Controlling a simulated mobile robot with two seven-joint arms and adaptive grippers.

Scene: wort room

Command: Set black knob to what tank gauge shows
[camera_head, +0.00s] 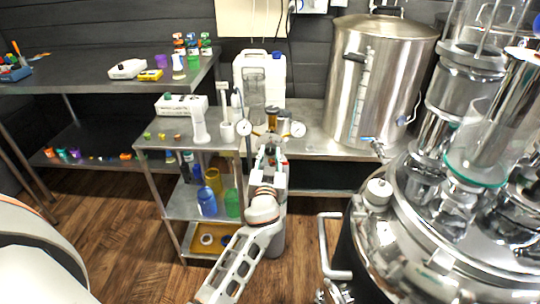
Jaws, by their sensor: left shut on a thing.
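My left gripper (270,147) reaches up from the bottom of the picture to the pressure regulator, between its two round white gauges. It is shut on the black knob, which the fingers mostly hide. The left gauge (243,127) and the right gauge (298,129) both face me, but they are too small for me to read their needles. A brass fitting (272,117) shows just above the fingers. A grey gas cylinder (279,240) stands below, partly behind my arm. My right gripper is not in view.
A steel shelf cart (160,143) with bottles stands close left of my arm. A large steel pot (377,85) stands on the bench behind right. A shiny steel vessel (430,255) with a handle (328,245) fills the right side. Wooden floor shows at lower left.

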